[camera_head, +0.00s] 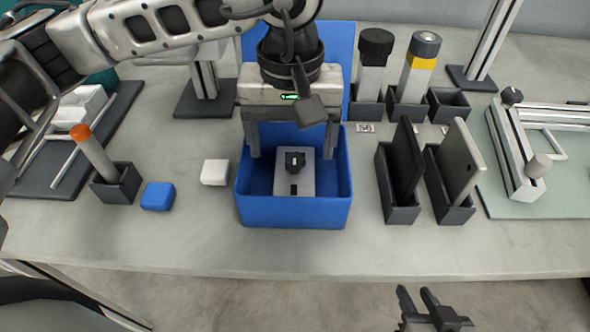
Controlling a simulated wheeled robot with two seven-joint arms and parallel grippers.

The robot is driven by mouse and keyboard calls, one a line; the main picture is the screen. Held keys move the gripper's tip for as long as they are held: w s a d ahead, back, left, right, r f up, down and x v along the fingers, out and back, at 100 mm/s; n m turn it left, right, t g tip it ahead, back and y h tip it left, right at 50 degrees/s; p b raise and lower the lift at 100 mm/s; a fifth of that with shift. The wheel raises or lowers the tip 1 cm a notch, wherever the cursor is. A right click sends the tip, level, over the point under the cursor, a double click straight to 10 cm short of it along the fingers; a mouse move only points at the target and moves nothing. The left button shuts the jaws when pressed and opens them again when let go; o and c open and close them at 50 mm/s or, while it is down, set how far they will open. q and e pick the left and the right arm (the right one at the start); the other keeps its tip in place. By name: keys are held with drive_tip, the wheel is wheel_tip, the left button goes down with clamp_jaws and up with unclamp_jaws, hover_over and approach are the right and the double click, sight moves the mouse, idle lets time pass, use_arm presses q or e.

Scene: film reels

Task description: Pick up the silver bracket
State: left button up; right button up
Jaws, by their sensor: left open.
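A silver plate-like piece with a black knob, which looks like the silver bracket (307,179), lies inside the blue bin (293,212) at the middle of the table. My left gripper (292,151) points down over the bin. Its jaws are open, with one finger on each side of the silver piece and visible gaps between. I cannot tell how far its fingertips are above the bin floor. My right gripper (418,294) is low at the bottom of the picture, in front of the table edge and away from the bin.
A white block (215,172) and a blue block (158,196) lie left of the bin. An orange-topped rod (97,155) stands in a dark holder. Dark slotted holders (402,212) with upright plates stand right of the bin. The front table strip is clear.

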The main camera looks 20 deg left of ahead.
sight(294, 171)
use_arm(q)
drive_tip(key=f, duration=0.6)
drive_tip(key=shift+d+f+p, duration=0.2)
drive_tip(key=shift+p, duration=0.2)
drive_tip(key=c, duration=1.3)
